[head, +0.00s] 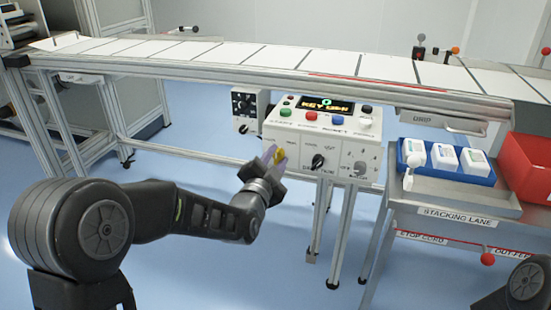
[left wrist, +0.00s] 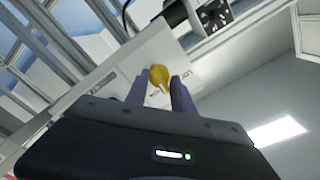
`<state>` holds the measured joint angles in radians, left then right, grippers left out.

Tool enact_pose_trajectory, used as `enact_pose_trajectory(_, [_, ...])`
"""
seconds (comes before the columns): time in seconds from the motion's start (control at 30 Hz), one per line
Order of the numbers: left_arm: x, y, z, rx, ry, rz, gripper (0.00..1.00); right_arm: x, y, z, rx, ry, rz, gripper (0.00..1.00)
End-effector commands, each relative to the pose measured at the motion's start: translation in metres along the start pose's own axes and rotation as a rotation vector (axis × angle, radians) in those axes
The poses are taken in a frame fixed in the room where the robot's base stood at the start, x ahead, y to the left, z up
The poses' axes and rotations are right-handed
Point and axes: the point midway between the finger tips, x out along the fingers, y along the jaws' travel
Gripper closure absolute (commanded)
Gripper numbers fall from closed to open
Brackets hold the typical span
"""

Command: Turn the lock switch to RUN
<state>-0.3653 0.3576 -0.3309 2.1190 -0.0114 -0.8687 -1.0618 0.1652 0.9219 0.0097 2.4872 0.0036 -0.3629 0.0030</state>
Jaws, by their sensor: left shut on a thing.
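The white control box (head: 322,143) stands below the conveyor, with coloured buttons, a display and a black rotary knob on it. A yellow lock switch handle (head: 280,155) is at the left part of its front face. My left gripper (head: 272,160) is at this spot, its purple fingers shut on the handle. In the left wrist view the yellow handle (left wrist: 161,76) sits between the fingertips (left wrist: 161,87), in front of the white panel (left wrist: 125,75) with small lettering. The switch's position mark cannot be read. My right gripper is out of view.
The conveyor (head: 250,62) runs above and behind the box. A small grey box (head: 246,108) with a dial hangs left of it. To the right are a blue tray (head: 474,177) with white packs, a red bin (head: 528,164) and a metal stacking table (head: 420,200).

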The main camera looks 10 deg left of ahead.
Motion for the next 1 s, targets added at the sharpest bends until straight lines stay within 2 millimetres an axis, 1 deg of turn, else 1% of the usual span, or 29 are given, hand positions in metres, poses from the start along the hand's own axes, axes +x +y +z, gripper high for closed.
enact_pose_trajectory(0.03, [-0.001,0.004,0.0,0.045,-0.002,0.01,1.0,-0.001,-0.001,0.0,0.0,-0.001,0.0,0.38])
enact_pose_trajectory(0.6, [-0.001,0.007,0.001,0.563,0.0,0.013,1.0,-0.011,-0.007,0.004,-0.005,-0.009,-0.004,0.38])
enact_pose_trajectory(0.8, [-0.001,0.008,0.001,0.682,0.001,0.013,1.0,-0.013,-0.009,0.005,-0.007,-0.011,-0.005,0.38])
enact_pose_trajectory(1.0, [-0.001,0.008,0.003,0.742,0.0,0.014,1.0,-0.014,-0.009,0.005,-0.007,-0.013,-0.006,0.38])
